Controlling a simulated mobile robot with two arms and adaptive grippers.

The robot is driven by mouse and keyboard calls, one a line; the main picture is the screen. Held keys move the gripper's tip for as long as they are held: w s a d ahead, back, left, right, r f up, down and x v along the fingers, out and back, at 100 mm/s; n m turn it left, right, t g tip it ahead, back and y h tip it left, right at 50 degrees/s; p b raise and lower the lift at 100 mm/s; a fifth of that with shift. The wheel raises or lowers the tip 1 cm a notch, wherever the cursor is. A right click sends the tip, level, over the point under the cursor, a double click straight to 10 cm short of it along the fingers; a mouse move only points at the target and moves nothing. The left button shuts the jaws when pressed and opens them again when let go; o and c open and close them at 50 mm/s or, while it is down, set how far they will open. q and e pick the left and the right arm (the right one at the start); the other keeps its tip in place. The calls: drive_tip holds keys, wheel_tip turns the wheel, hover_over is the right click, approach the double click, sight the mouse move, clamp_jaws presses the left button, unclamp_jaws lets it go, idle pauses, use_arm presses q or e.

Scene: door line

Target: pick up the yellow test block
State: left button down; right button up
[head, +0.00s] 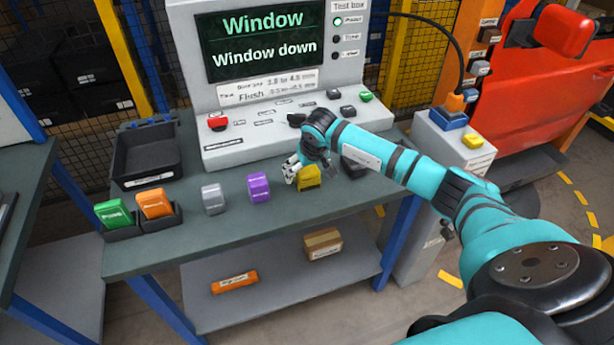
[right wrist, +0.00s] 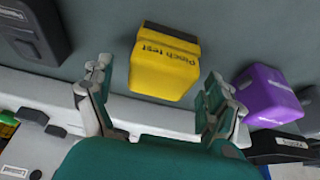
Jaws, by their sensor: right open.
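The yellow test block (head: 309,178), marked "Pinch test", stands on the grey bench near its front edge. In the right wrist view the yellow block (right wrist: 163,66) shows between and just beyond the fingertips. My right gripper (head: 299,171) is low over the bench, right at the block and partly beside it in the head view. In the right wrist view the right gripper (right wrist: 160,80) is open, with one finger to each side and no finger seen touching the block. My left gripper is not in view.
A purple block (head: 259,187) and a grey block (head: 213,199) stand left of the yellow one. Green (head: 114,214) and orange (head: 154,204) blocks sit in black holders. A dark block (head: 353,167) lies to the right. The test box (head: 200,134) stands behind.

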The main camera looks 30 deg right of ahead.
drive_tip(key=shift+c, duration=0.2)
drive_tip(key=c, duration=1.3)
drive_tip(key=shift+r, duration=0.1)
drive_tip(key=shift+c, duration=0.7)
drive_tip(key=shift+r, duration=0.1)
